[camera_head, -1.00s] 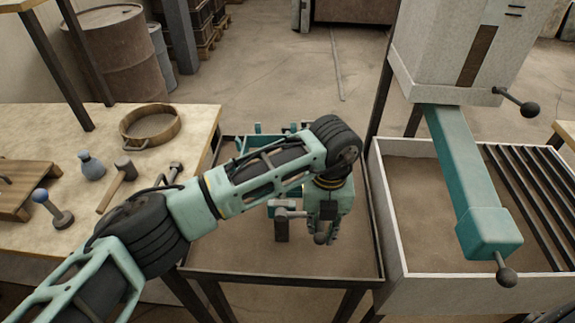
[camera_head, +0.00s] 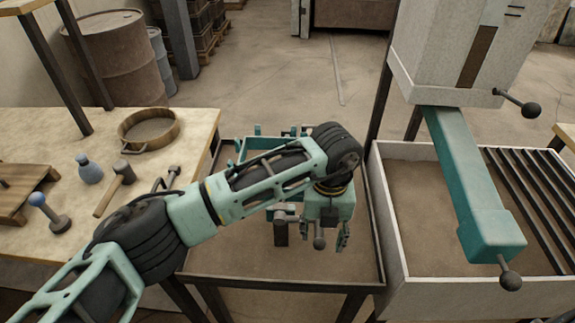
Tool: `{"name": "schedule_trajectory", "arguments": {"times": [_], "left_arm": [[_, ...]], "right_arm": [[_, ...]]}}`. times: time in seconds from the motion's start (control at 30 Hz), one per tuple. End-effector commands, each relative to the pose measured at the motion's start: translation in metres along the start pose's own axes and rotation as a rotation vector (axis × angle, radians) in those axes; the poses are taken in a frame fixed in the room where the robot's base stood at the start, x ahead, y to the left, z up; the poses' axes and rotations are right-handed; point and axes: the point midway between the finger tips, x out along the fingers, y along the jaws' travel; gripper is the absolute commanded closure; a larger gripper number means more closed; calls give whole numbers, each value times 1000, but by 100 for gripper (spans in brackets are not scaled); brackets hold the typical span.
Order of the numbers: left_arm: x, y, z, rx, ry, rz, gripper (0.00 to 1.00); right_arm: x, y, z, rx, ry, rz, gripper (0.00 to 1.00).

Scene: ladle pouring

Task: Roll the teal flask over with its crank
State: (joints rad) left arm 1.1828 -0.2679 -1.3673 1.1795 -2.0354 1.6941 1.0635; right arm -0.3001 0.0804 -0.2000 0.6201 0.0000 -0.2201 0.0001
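The teal flask (camera_head: 240,151) stands in the shallow brown tray in the middle. My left arm hides most of it, and only teal edges show behind the arm. The crank's grey arm (camera_head: 287,216) shows below my arm, with a dark block (camera_head: 281,234) hanging at its left. A round crank knob (camera_head: 319,243) hangs below my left gripper (camera_head: 324,238). The gripper points down, with its fingers spread on either side of the knob. I cannot tell whether they touch it. My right gripper is not in view.
A wooden table (camera_head: 40,238) at left holds a round sieve (camera_head: 149,130), a blue bottle (camera_head: 90,168), a mallet (camera_head: 115,188) and a blue-knobbed tool (camera_head: 48,209). At right, a teal chute (camera_head: 468,180) with a ball handle hangs over a pale-walled bin (camera_head: 398,238).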

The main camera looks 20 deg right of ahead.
Motion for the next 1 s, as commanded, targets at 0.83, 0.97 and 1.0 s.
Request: {"name": "schedule_trajectory", "arguments": {"times": [0.83,0.97,1.0], "left_arm": [[-70,1,-29,-1,-1,3,53],[-70,1,-30,-2,0,3,53],[-70,1,-30,-2,0,3,53]], "right_arm": [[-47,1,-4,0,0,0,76],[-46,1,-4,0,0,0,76],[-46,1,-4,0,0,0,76]]}}
